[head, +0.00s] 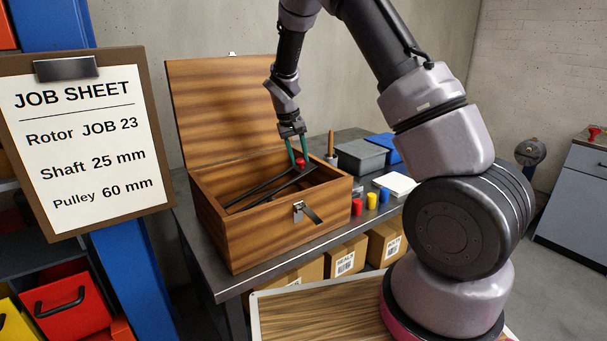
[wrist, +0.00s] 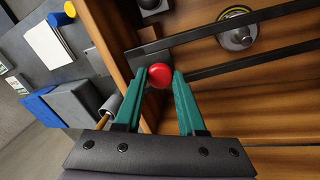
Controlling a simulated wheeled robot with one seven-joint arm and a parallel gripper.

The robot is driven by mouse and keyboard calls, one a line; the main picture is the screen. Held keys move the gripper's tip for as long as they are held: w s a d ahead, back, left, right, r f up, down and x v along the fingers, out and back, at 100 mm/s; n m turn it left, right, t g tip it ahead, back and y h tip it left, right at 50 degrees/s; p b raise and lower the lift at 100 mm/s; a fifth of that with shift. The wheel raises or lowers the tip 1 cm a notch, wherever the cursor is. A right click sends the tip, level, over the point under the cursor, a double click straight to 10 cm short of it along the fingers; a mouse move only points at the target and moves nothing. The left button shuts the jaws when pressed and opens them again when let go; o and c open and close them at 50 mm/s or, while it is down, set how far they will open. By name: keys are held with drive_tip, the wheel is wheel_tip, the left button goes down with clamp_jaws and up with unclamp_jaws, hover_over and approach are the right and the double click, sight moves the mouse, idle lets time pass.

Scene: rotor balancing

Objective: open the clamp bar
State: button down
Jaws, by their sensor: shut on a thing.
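The clamp bar (head: 262,190) is a black frame of two long rails joined by an end plate, lying across the opening of a wooden chest (head: 250,238). It also shows in the wrist view (wrist: 235,65). A red knob (wrist: 160,75) sits at its end plate. My gripper (head: 298,160), with green fingers, reaches down into the chest's right end. In the wrist view my gripper (wrist: 161,85) is shut on the red knob, one finger on each side. I cannot tell how far the bar is tilted.
The chest's lid (head: 222,115) stands open at the back. Red, yellow and blue cylinders (head: 371,201), grey and blue bins (head: 361,156) and a wooden-handled tool (head: 331,143) stand right of the chest.

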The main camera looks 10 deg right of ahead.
drive_tip(key=s+a+r+t+h, duration=0.1)
drive_tip(key=s+a+r+h, duration=0.3)
drive_tip(key=a+r, duration=0.4)
drive_tip(key=s+a+r+t+h, duration=0.2)
drive_tip(key=s+a+r+h, duration=0.2)
drive_tip(key=a+r, duration=0.5)
drive_tip(key=shift+s+a+r+h, duration=0.25)
drive_tip(key=shift+s+a, duration=0.85)
drive_tip(key=shift+a, duration=2.05)
drive_tip(key=shift+f, duration=0.1)
drive_tip(key=c, duration=0.9)
unclamp_jaws()
drive_tip(key=shift+o, duration=0.7)
drive_tip(key=shift+w+a, duration=0.1)
drive_tip(key=shift+w, duration=0.05)
drive_tip(key=shift+w+r+t, duration=0.15)
drive_tip(key=shift+r+t, duration=0.15)
drive_tip(key=shift+r, duration=0.05)
